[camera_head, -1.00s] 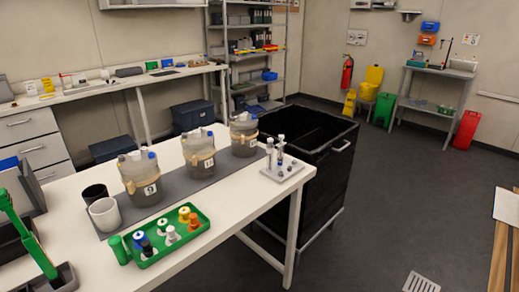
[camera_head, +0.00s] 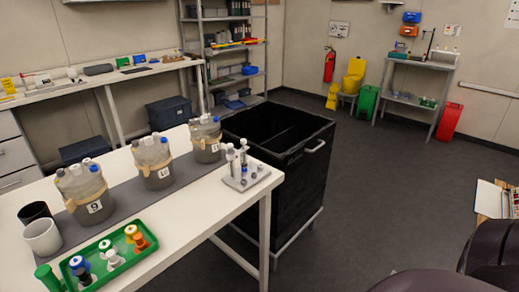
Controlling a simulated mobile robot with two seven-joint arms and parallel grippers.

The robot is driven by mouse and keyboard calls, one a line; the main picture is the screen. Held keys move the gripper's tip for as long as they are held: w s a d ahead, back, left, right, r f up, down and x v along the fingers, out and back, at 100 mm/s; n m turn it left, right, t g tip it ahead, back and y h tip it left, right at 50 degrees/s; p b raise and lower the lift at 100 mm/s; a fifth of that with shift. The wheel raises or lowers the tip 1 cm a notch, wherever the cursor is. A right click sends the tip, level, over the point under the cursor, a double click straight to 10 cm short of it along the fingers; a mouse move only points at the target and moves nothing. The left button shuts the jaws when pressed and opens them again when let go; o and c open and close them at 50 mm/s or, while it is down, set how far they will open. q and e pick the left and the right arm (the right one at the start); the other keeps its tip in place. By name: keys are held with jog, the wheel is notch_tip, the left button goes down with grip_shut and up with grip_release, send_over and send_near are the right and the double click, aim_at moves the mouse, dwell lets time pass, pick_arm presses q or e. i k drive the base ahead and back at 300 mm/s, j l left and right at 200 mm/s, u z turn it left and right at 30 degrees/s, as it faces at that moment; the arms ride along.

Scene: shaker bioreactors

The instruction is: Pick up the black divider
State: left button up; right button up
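A tall black bin cart (camera_head: 283,195) with a metal frame and a pale handle stands past the right end of the white table. Inside its open top, a black upright panel (camera_head: 284,137) seems to split the space; it looks like the black divider, but black on black makes its edges hard to tell. Neither gripper shows. Dark rounded parts at the lower right look like my own arm, and no fingers are visible there.
The white table (camera_head: 205,205) holds several bioreactor vessels (camera_head: 153,160) on a grey mat, a grey tube stand (camera_head: 243,178), a green tray (camera_head: 140,259) of bottles and two cups. Shelves (camera_head: 228,75) stand behind the cart. The floor (camera_head: 390,185) right of it is clear.

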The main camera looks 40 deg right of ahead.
aim_at(280, 144)
jog(key=l+u, duration=0.2)
jog(key=l, duration=0.35)
jog(key=k+l+u, duration=0.15)
jog(key=l, duration=0.4)
jog(key=l+u, duration=0.2)
jog(key=l, duration=0.4)
jog(key=k+l, duration=0.1)
jog(key=l, duration=0.75)
jog(key=k+l, duration=0.15)
jog(key=l, duration=0.25)
jog(key=k+l, duration=0.1)
jog(key=l, duration=0.35)
jog(key=u, duration=0.05)
